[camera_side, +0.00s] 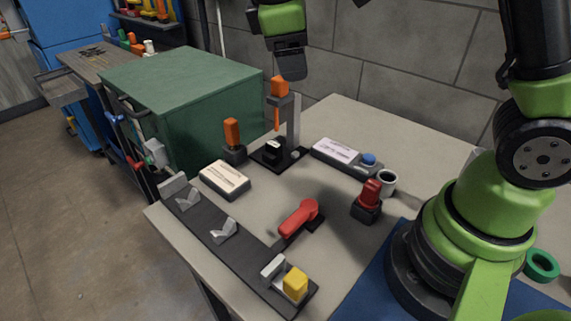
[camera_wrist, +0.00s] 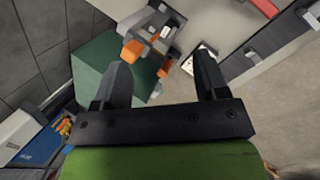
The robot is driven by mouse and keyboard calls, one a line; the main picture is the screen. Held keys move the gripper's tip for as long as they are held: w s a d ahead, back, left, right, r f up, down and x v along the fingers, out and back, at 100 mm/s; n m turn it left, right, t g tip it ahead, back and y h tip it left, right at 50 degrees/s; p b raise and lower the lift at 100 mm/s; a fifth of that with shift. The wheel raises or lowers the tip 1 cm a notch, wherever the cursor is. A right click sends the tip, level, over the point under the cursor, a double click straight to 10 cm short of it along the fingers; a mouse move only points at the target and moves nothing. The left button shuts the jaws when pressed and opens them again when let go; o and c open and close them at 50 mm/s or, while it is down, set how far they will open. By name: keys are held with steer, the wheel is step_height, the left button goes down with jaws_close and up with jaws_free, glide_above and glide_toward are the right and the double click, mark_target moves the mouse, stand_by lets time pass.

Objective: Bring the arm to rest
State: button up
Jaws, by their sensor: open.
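My gripper (camera_side: 290,62) is raised high above the back of the table in the side view, apart from everything on it. In the wrist view my gripper (camera_wrist: 163,85) has its two dark fingers spread with nothing between them. Below it stands a fixture with a grey post (camera_side: 294,122) and an orange-handled tool (camera_side: 278,92) at its top. A black block (camera_side: 273,150) sits on the fixture's base. In the wrist view the fixture (camera_wrist: 150,30) lies beyond the fingers.
The table (camera_side: 400,130) also bears an orange-handled piece (camera_side: 232,135), a white-topped box (camera_side: 225,180), a red lever (camera_side: 298,217), a red-topped piece (camera_side: 369,198), a cup (camera_side: 387,181), a blue-button box (camera_side: 345,156) and a dark rail (camera_side: 215,235) with a yellow block (camera_side: 295,284). A green cabinet (camera_side: 180,90) stands behind.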

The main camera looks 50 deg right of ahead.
steer(key=s+a+r+m+t+y, duration=0.1)
steer(key=s+r+m+t+y, duration=0.1)
steer(key=s+m, duration=0.4)
steer(key=s+a+r+m+t+y, duration=0.1)
steer(key=s+r+m+t+y, duration=0.2)
steer(key=s, duration=0.8)
steer(key=m+t+y, duration=0.1)
steer(key=m, duration=0.1)
steer(key=shift+s+a+m+t, duration=0.15)
steer(key=shift+a+m+t, duration=0.15)
steer(key=shift+a+m, duration=0.1)
